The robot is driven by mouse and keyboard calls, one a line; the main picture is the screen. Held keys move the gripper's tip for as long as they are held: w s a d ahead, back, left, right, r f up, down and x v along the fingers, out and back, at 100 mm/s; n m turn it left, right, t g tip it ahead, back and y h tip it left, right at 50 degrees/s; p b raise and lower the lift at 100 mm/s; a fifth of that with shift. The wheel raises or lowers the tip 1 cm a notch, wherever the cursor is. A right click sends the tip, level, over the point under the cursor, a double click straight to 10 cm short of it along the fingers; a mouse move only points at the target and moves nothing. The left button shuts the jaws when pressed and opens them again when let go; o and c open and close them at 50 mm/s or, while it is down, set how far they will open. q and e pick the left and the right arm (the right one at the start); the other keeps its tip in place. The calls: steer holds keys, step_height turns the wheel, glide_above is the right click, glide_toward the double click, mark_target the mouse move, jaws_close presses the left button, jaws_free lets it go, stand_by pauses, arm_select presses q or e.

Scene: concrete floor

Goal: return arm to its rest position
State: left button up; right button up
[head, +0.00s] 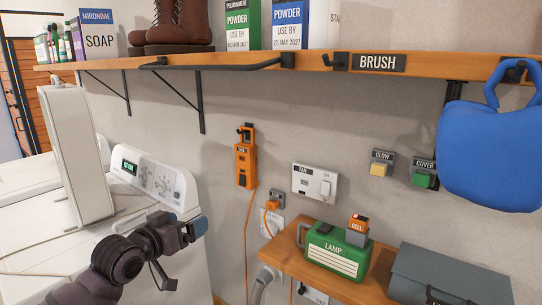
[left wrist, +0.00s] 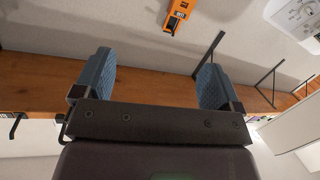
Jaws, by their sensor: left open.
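My left arm (head: 120,262) reaches in from the bottom left of the head view, in front of the white machine. Its gripper (head: 188,232) is near the machine's right edge. In the left wrist view the two blue-grey fingers of this gripper (left wrist: 157,78) stand wide apart. Nothing is between them, and the wooden shelf (left wrist: 150,88) shows behind the gap. My right arm and gripper are not in view.
The wooden shelf (head: 290,59) with boxes and boots runs above the arm. A white machine (head: 150,205) with a raised lid (head: 75,150) stands left. An orange device (head: 246,158) hangs on the wall. A lower shelf (head: 335,284) at right holds a green lamp (head: 338,250) and a grey box (head: 450,275).

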arm_select(q)
steer(key=s+a+f+n+y, duration=0.1)
steer(key=s+a+f+y, duration=0.1)
steer(key=s+f, duration=0.5)
steer(key=s+a+f+n+y, duration=0.1)
steer(key=s+a+f, duration=0.25)
steer(key=f, duration=0.85)
steer(key=s+a+f+g+y, duration=0.1)
steer(key=s+f+y, duration=0.1)
steer(key=s+f, duration=0.5)
steer(key=s+a+f+g+y, duration=0.1)
steer(key=s+f+g+y, duration=0.1)
steer(key=s+f, duration=0.5)
steer(key=s, duration=0.5)
steer(key=shift+s+a, duration=0.3)
steer(key=shift+s, duration=0.1)
steer(key=shift+c, duration=0.5)
